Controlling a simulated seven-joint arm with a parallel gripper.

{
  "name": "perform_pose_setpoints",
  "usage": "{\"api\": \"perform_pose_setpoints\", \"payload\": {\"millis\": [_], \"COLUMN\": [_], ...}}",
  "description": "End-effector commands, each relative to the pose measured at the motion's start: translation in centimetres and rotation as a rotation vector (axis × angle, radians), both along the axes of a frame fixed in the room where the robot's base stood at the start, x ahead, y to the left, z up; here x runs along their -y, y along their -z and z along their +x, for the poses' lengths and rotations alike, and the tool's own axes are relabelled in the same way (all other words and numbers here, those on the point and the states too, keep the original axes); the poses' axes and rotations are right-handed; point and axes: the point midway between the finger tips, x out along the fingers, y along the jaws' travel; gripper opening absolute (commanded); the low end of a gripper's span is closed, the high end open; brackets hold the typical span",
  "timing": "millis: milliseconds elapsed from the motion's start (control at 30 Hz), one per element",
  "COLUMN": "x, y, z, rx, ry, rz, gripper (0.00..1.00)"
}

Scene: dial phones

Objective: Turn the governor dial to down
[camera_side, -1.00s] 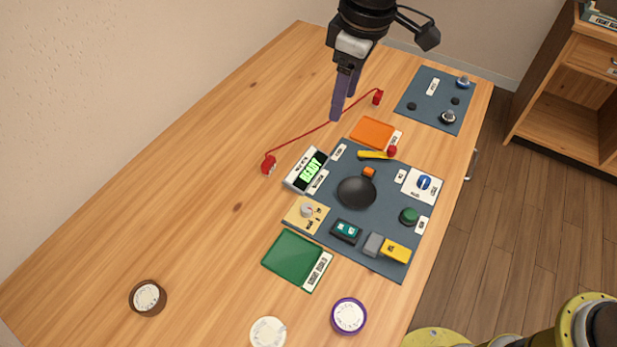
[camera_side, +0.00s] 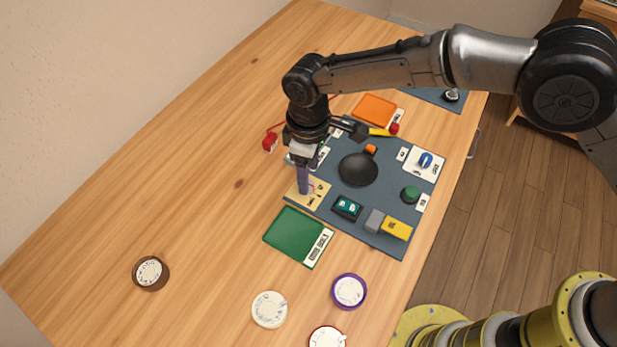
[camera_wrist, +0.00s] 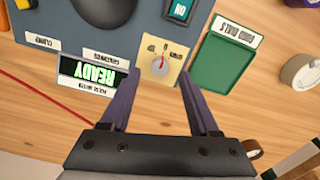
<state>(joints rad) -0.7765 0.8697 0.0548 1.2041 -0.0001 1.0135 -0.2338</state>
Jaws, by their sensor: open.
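A small beige plate (camera_wrist: 172,48) with a pale round dial (camera_wrist: 157,68) and a red pointer lies at the edge of the dark panel. Its printed marks are too small to read, so I cannot confirm its name. The red pointer points roughly towards the top of the wrist view. In the side view the beige plate (camera_side: 319,188) is partly covered by my gripper (camera_side: 303,192), and the dial is mostly hidden. In the wrist view my gripper (camera_wrist: 160,82) is open, with one finger on each side of the dial and nothing held.
A READY display (camera_wrist: 93,74) stands close beside one finger. A green tray (camera_side: 293,235) lies in front of the panel. The panel (camera_side: 385,195) also carries a black dome (camera_side: 358,169), a teal switch (camera_side: 347,207) and a blue knob (camera_side: 426,161). Round dials lie on the open wood nearby.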

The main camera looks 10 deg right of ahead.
Motion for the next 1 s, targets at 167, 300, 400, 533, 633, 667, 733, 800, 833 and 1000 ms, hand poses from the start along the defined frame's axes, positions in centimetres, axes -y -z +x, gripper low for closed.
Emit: {"api": "perform_pose_setpoints", "payload": {"millis": [167,300,400,533,633,667,733,800,833,1000], "x": [0.0,0.0,0.0,0.0,0.0,0.0,0.0,0.0,0.0,0.0], "y": [2.3,3.2,3.3,3.3,3.3,3.3,3.3,3.3,3.3,3.3], "z": [0.0,0.0,0.0,0.0,0.0,0.0,0.0,0.0,0.0,0.0], "rx": [-0.001,-0.001,0.001,0.001,0.001,0.0,0.001,0.001,0.001,0.001], "ry": [0.0,0.0,0.0,0.0,0.0,0.0,0.0,0.0,0.0,0.0], "rz": [-0.001,-0.001,0.001,0.001,0.001,0.0,0.001,0.001,0.001,0.001], "gripper": [0.62,0.62,0.62,0.62,0.58,0.53,0.4,0.28,0.22,0.0]}}
